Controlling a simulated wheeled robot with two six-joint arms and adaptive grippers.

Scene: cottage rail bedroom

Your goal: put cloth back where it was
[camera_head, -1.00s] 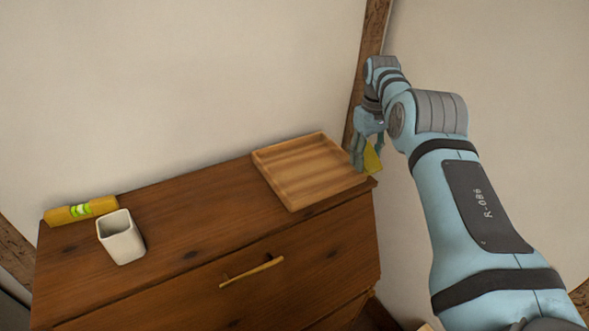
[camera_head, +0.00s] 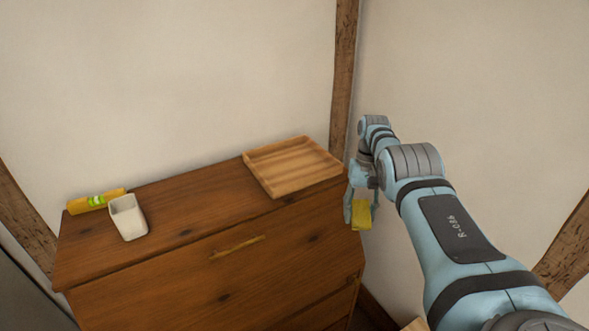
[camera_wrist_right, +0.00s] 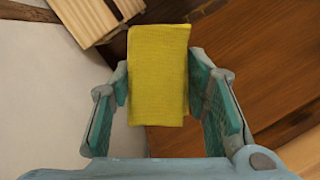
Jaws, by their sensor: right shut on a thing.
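The yellow cloth (camera_head: 361,216) is in my right gripper (camera_head: 362,206), beside the right end of the dresser. In the right wrist view the folded cloth (camera_wrist_right: 158,75) hangs between the two green-padded fingers of my right gripper (camera_wrist_right: 162,100). The gripper is shut on it. The wooden tray (camera_head: 293,167) lies empty on the right end of the dresser top, to the left of the gripper. My left gripper is not in view.
The wooden dresser (camera_head: 190,220) stands against the wall. A white cup (camera_head: 128,218) and a yellow spirit level (camera_head: 95,201) are on its left end. The middle of its top is clear. A wooden post (camera_head: 344,80) rises in the corner behind.

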